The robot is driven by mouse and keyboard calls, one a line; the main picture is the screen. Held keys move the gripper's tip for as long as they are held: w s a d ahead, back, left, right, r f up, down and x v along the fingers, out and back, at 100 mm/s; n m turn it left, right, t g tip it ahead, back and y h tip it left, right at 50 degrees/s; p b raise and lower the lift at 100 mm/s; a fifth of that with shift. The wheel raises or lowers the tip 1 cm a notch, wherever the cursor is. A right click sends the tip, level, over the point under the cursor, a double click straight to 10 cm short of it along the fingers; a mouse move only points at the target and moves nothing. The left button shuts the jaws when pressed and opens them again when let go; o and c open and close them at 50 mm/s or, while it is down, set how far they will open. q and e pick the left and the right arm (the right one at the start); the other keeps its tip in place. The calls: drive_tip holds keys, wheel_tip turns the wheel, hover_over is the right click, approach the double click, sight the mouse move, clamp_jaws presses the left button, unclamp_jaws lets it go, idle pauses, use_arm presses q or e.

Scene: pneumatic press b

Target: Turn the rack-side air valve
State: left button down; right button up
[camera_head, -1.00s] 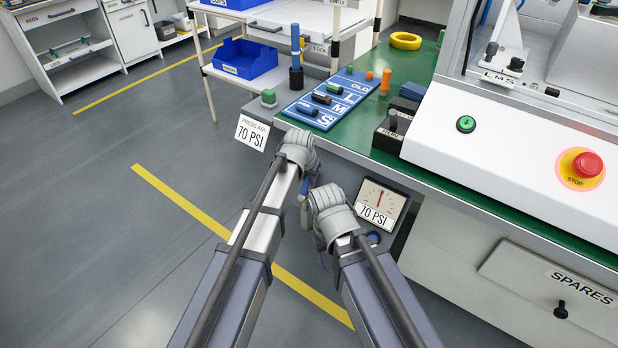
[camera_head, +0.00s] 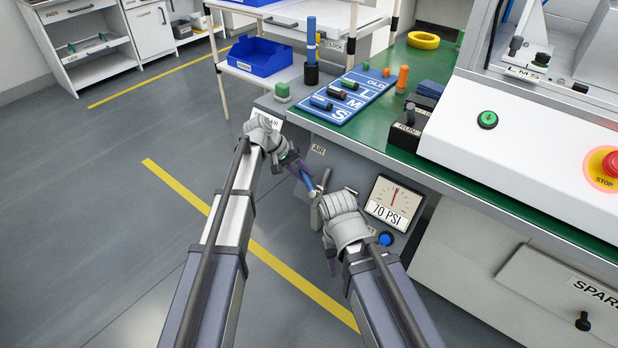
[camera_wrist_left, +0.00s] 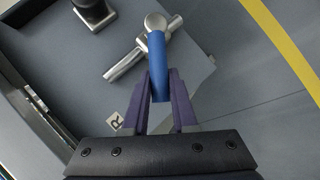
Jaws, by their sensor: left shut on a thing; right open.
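In the head view the lever slants up and left from the pipe. My left gripper (camera_head: 296,165) is shut on the lever's outer end. The left wrist view shows the blue handle (camera_wrist_left: 157,62) between the purple fingers (camera_wrist_left: 160,98), with the silver valve body (camera_wrist_left: 155,22) beyond. My right gripper (camera_head: 331,262) is open, below and right of the valve; its wrist largely hides its fingers.
A 70 PSI gauge (camera_head: 396,200) and a blue button (camera_head: 386,239) sit on the panel right of the valve. The green bench top (camera_head: 455,175) overhangs the panel. Open floor (camera_head: 110,235) with a yellow line (camera_head: 190,187) lies to the left.

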use_arm(q)
drive_tip(key=shift+s+a+f+n+h+b, duration=0.2)
drive_tip(key=shift+a+f+n+h+b, duration=0.2)
drive_tip(key=shift+f+n+h+b, duration=0.8)
drive_tip(key=shift+s+a+f+n+h+b, duration=0.15)
drive_tip(key=shift+a+n+h+b, duration=0.45)
drive_tip(key=shift+b, duration=1.25)
drive_tip(key=shift+s+a+f+n+h+b, duration=0.25)
drive_tip(key=shift+f+n+h+b, duration=0.3)
drive_tip(key=shift+n+b, duration=0.85)
drive_tip(key=c, duration=0.7)
unclamp_jaws()
drive_tip(key=shift+w, duration=0.1)
drive_tip(key=shift+a+r, duration=0.1)
